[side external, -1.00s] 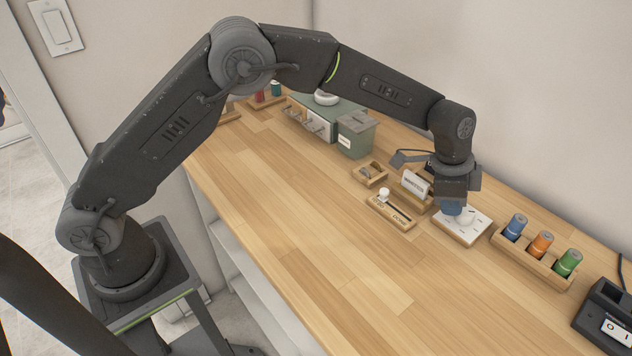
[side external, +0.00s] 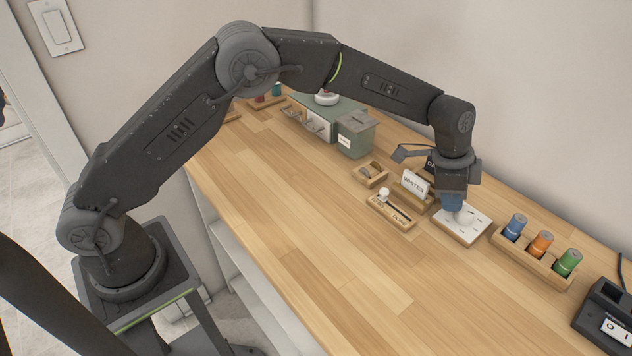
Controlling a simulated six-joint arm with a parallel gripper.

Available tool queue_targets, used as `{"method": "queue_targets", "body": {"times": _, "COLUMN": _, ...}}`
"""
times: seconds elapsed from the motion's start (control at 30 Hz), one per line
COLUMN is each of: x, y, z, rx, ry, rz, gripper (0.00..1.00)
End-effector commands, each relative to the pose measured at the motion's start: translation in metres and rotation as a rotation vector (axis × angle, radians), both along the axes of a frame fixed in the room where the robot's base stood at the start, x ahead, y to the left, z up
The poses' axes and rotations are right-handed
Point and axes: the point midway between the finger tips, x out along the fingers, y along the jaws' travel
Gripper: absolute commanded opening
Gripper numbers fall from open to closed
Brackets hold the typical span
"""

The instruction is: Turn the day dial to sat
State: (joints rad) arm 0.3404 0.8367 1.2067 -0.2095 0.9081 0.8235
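The day dial is a white-faced plate on a wooden base (side external: 450,228) with a round white knob (side external: 465,215). It lies at the back right of the bench. Marks on its face are too small to read, so I cannot tell which day the knob points to. My gripper (side external: 453,205) points down right beside the knob, at its upper left in the picture. Its blue fingertips overlap the knob's edge in view. I cannot tell whether they touch it, or whether the fingers are open or shut.
A wooden card holder (side external: 412,196) with a white card stands close left of the gripper. A slider board (side external: 392,211) lies in front of it. A rack (side external: 537,258) with blue, orange and green cylinders stands to the right. The bench front is clear.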

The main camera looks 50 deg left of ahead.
Motion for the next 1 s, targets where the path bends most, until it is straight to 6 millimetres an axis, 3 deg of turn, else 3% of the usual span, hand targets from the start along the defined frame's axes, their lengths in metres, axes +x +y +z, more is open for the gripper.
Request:
{"method": "queue_targets", "body": {"times": 0.03, "x": 0.001, "y": 0.006, "z": -0.012, "rx": 0.014, "ry": 0.012, "rz": 0.006, "gripper": 0.0}}
{"method": "queue_targets", "body": {"times": 0.73, "x": 0.004, "y": 0.014, "z": -0.012, "rx": 0.014, "ry": 0.015, "rz": 0.005, "gripper": 0.0}}
{"method": "queue_targets", "body": {"times": 1.0, "x": 0.005, "y": 0.013, "z": 0.014, "rx": 0.011, "ry": 0.012, "rz": 0.003, "gripper": 0.0}}
